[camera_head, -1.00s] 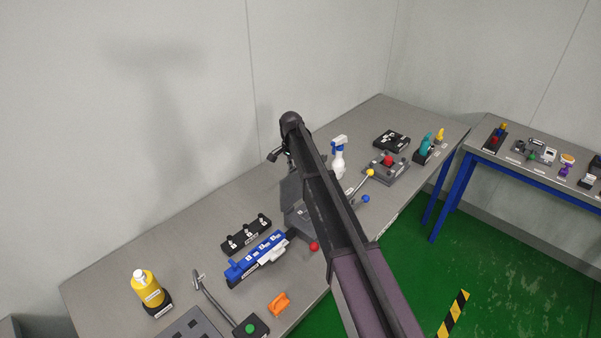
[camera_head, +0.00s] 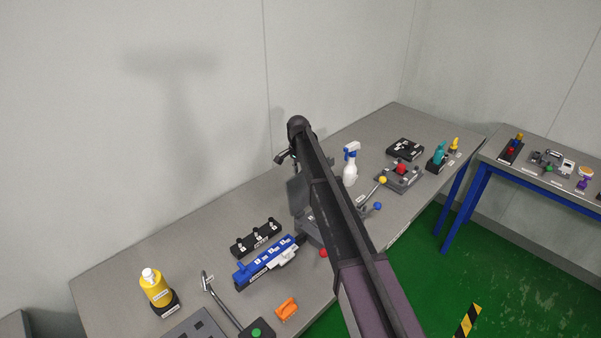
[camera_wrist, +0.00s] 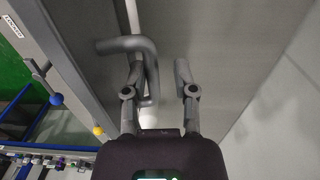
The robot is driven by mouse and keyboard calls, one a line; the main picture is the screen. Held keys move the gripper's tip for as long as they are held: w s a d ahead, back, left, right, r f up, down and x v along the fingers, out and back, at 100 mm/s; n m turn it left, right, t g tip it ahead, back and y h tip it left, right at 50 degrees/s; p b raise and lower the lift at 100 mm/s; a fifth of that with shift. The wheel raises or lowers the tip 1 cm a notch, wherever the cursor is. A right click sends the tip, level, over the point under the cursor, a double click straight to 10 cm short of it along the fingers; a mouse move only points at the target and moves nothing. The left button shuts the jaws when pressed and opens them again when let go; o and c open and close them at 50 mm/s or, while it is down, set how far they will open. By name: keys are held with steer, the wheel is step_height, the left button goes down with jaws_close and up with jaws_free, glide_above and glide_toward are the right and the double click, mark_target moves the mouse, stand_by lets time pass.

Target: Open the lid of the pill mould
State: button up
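My gripper (camera_head: 283,157) is over the back part of the workbench, mostly hidden by my arm in the head view. In the wrist view its two fingers (camera_wrist: 158,75) stand apart. A bent grey bar (camera_wrist: 135,44), handle-like, curves around the left finger, with part of it in the gap; whether they touch I cannot tell. In the head view a grey upright plate (camera_head: 299,195) stands beside my arm on a grey fixture, largely hidden. It may be the pill mould's lid, but I cannot read a label there.
The bench holds a blue-and-white device (camera_head: 266,262), black peg rack (camera_head: 256,238), yellow bottle (camera_head: 155,288), orange piece (camera_head: 286,309), white spray bottle (camera_head: 350,165) and a base with a red knob (camera_head: 401,170). Yellow (camera_head: 382,180) and blue (camera_head: 377,206) ball knobs stick out right of my arm.

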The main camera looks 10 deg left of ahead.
steer(key=shift+o, duration=0.8)
steer(key=shift+w+a+f, duration=0.15)
steer(key=shift+w+f, duration=0.05)
steer(key=shift+w, duration=0.15)
steer(key=shift+s, duration=0.1)
steer(key=shift+s, duration=0.15)
